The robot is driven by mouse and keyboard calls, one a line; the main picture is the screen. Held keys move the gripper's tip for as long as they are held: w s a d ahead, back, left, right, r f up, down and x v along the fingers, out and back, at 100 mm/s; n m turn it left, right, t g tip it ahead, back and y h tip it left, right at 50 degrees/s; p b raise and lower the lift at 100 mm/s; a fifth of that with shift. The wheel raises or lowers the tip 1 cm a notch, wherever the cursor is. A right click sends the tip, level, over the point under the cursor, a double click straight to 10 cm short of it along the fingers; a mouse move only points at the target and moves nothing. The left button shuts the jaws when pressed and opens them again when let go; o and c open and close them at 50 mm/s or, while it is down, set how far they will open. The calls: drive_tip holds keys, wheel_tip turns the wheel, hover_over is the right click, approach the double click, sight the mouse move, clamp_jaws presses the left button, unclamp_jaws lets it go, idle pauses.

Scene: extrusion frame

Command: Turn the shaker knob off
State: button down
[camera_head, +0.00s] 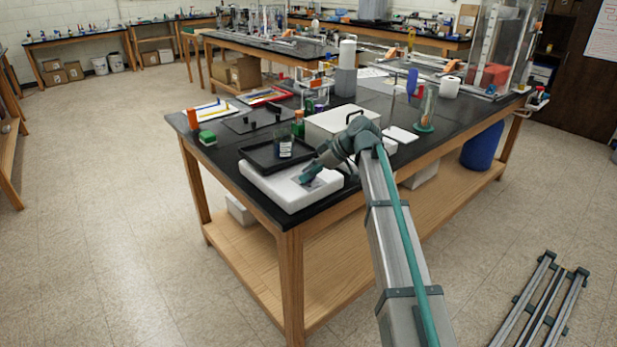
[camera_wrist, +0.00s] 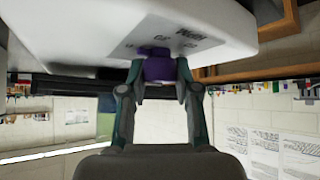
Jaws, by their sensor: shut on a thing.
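The shaker (camera_head: 290,187) is a white box at the near left corner of the black bench, with a black tray (camera_head: 268,156) on top and a glass beaker (camera_head: 285,146) in the tray. In the wrist view the shaker's white front (camera_wrist: 100,35) fills the top, with a grey printed label. The purple knob (camera_wrist: 160,67) sits on that label. My gripper (camera_wrist: 159,72) has its two fingers on either side of the knob, shut on it. In the head view my gripper (camera_head: 308,176) is at the shaker's front, and the knob is hidden there.
A white box-shaped device (camera_head: 335,121) stands behind the shaker, close to my arm. A green block (camera_head: 207,137), an orange-capped item and several bottles stand on the bench (camera_head: 218,161). A glass cylinder (camera_head: 427,110) stands to the right. The floor at left is clear.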

drive_tip(key=shift+f+n+g+b, duration=0.1)
drive_tip(key=shift+n+g+b, duration=0.2)
drive_tip(key=shift+n+g, duration=0.4)
drive_tip(key=shift+n, duration=0.3)
drive_tip(key=c, duration=0.8)
unclamp_jaws()
drive_tip(key=shift+d, duration=0.1)
drive_tip(key=v, duration=1.2)
